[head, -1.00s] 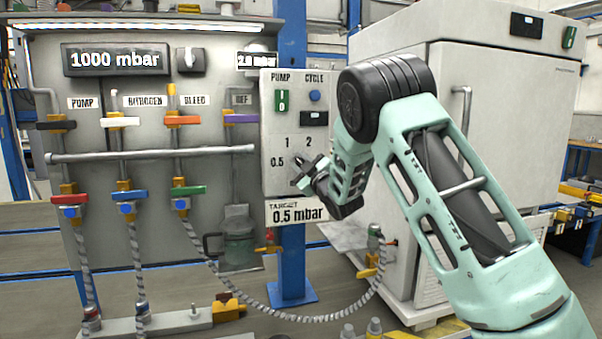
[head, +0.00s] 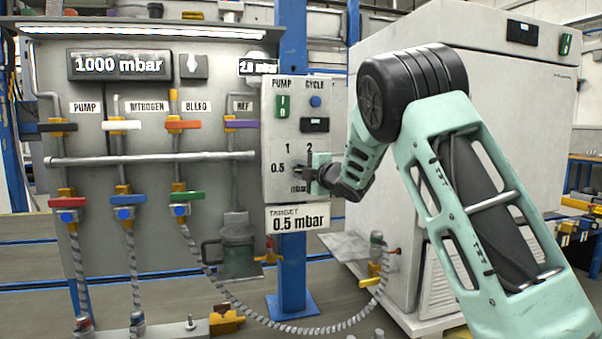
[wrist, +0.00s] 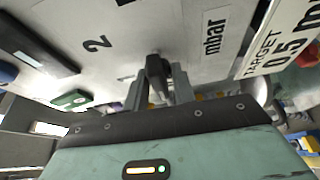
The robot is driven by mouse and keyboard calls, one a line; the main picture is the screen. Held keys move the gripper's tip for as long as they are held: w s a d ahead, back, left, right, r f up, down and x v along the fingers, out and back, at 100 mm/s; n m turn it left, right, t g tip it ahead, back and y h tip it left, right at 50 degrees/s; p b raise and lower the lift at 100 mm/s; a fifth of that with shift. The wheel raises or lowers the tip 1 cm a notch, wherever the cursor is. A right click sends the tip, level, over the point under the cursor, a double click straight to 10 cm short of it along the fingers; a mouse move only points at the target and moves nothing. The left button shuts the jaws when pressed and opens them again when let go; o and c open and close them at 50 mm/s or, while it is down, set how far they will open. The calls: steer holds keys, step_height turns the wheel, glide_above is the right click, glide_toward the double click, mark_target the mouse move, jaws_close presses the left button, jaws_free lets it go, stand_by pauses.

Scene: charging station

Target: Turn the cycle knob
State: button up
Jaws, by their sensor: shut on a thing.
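The cycle knob (wrist: 155,68) is a dark knob on the light control panel (head: 272,190), amid the marks 0.5, 1, 2 and mbar. In the wrist view it sits between the two fingers of my gripper (wrist: 160,90), which is shut on it. In the head view my gripper (head: 304,174) reaches the panel from the right and hides much of the knob and part of the scale. Which mark the knob points to cannot be told.
Above the scale are a green pump switch (head: 283,107), a blue button (head: 315,101) and a small dark display (head: 314,125). A target sign (head: 297,218) reading 0.5 mbar hangs below. A valve board (head: 150,225) stands left; a large white cabinet (head: 540,120) stands right.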

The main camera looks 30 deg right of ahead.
steer(key=shift+f+n, duration=0.1)
steer(key=shift+n, duration=0.2)
stand_by(0.4)
steer(key=o, duration=0.7)
steer(key=s+d+b, duration=0.1)
steer(key=s+d, duration=0.1)
steer(key=s, duration=1.5)
steer(key=shift+s, duration=0.15)
steer(key=shift+a, duration=0.1)
